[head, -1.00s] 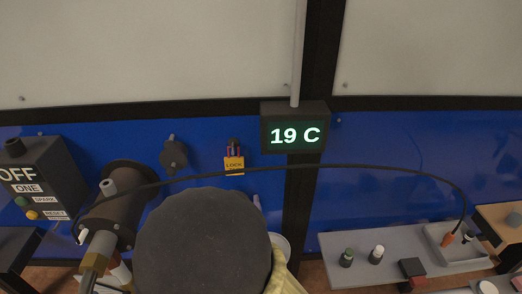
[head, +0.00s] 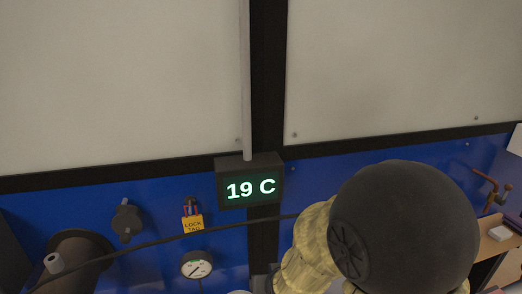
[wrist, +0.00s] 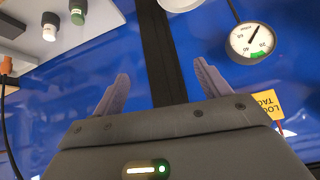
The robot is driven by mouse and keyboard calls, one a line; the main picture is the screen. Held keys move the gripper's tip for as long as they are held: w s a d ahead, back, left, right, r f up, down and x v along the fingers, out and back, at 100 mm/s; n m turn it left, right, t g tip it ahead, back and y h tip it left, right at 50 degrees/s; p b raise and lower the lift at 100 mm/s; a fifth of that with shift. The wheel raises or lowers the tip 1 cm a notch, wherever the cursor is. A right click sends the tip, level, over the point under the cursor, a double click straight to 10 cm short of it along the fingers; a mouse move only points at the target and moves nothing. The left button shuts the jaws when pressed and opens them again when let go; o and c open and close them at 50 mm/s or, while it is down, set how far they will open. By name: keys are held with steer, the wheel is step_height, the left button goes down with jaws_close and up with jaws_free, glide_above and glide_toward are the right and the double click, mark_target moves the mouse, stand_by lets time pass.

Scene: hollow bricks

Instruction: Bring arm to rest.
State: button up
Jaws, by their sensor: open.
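My gripper (wrist: 160,90) shows in the wrist view with its two grey fingers spread wide apart. It is open and nothing is between the fingers. Behind it are the blue wall panel and a dark upright post. In the head view my arm, with a dark round joint and a yellowish ribbed sleeve, fills the lower right. The gripper's fingers are hidden in that view.
A display reading 19 C (head: 250,182) hangs on the post. A yellow lock tag (head: 193,223), a round gauge (head: 197,265) and a dark cylinder (head: 75,260) are to its left. A black cable (head: 150,243) crosses the panel. A wooden shelf (head: 497,240) is at right.

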steer(key=s+d+r+m+g+h, duration=0.1)
steer(key=s+d+g, duration=0.4)
steer(key=s+d, duration=0.3)
steer(key=d, duration=0.4)
steer(key=shift+s+d, duration=0.3)
steer(key=shift+r, duration=0.1)
stand_by(2.7)
